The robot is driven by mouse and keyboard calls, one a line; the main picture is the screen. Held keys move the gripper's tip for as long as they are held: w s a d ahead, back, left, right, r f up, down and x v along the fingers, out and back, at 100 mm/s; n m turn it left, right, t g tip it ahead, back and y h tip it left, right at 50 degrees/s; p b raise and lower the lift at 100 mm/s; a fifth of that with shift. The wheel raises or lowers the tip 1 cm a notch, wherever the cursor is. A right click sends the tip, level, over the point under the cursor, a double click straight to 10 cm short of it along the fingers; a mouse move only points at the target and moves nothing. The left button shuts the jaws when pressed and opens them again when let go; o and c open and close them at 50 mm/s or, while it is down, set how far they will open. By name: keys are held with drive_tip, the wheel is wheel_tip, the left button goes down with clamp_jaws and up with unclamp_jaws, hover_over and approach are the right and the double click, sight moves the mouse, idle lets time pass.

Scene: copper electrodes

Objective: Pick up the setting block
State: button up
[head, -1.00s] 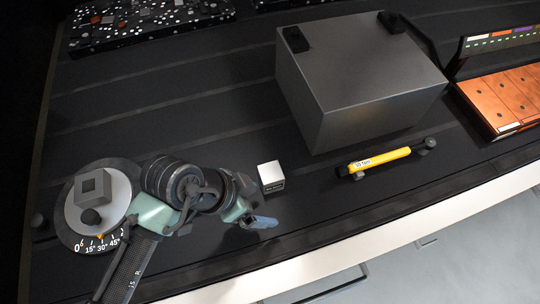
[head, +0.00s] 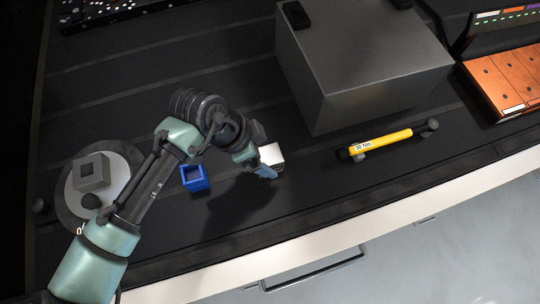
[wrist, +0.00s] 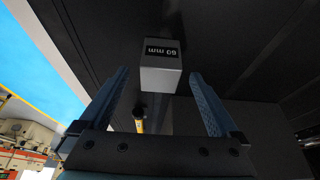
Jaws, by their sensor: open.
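The setting block is a small silver cube (head: 271,154) on the dark bench, left of the big grey box. In the wrist view the block (wrist: 161,78) shows a dark label reading "60 mm", upside down. My gripper (head: 265,171) is close beside the block in the head view and partly covers it. In the wrist view my gripper (wrist: 159,76) is open, with one blue finger on each side of the block's picture and a gap to each. I cannot tell whether the block lies between the fingertips or just beyond them.
A large grey box (head: 375,75) stands right of the block. A yellow tool (head: 380,143) lies in front of that box. A blue hollow square piece (head: 194,178) and a round dial base with a grey square socket (head: 92,170) are left. The bench's pale front edge (head: 330,230) is near.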

sight(267, 155)
drive_tip(key=x, duration=0.4)
drive_tip(key=shift+f, duration=0.1)
clamp_jaws()
drive_tip(key=shift+w, duration=0.1)
idle(0.5)
